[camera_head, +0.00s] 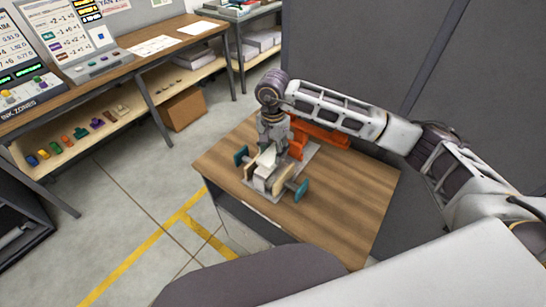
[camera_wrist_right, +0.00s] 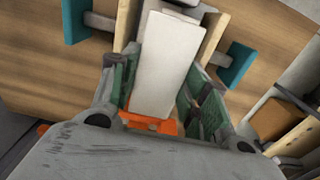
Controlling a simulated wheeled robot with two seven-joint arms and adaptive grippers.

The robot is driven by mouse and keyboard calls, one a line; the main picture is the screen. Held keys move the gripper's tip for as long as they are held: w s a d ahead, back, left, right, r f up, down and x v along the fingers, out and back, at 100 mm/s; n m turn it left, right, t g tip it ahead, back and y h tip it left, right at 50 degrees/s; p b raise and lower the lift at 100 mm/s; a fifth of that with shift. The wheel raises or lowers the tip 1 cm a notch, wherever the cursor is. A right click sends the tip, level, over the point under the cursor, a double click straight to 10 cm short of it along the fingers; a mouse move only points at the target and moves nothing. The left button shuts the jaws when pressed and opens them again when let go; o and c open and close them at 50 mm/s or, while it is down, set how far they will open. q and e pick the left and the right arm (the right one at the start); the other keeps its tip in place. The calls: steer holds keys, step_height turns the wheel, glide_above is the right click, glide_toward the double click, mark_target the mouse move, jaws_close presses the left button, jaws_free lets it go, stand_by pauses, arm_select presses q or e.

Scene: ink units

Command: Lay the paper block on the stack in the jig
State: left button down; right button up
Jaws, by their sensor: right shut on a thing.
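The jig (camera_head: 279,186) stands on a small wooden table, with upright wooden side plates and teal end handles (camera_head: 301,190). My right gripper (camera_head: 270,147) points down over the jig's back part. It is shut on the white paper block (camera_wrist_right: 165,65), with one green-lined finger along each long side. The block also shows in the head view (camera_head: 267,158), partly hidden by the fingers. In the wrist view, the block reaches between the wooden plates (camera_wrist_right: 214,38), and a pale surface shows past its far end. I cannot tell whether the block touches the stack. My left gripper is not in view.
The wooden table (camera_head: 345,195) is bare to the right of the jig. An orange part (camera_head: 320,136) lies behind the jig, close to my right gripper. A workbench (camera_head: 120,65) with a lower shelf stands at the left. A grey partition (camera_head: 350,50) rises behind.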

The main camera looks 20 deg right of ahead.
mark_target(273, 152)
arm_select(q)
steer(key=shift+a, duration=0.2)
arm_select(e)
steer(key=shift+f, duration=0.9)
steer(key=shift+f+p, duration=0.3)
steer(key=shift+f, duration=0.65)
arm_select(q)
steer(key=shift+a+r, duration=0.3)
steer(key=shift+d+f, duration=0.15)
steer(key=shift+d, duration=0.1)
arm_select(e)
steer(key=shift+f, duration=0.15)
steer(key=o, duration=1)
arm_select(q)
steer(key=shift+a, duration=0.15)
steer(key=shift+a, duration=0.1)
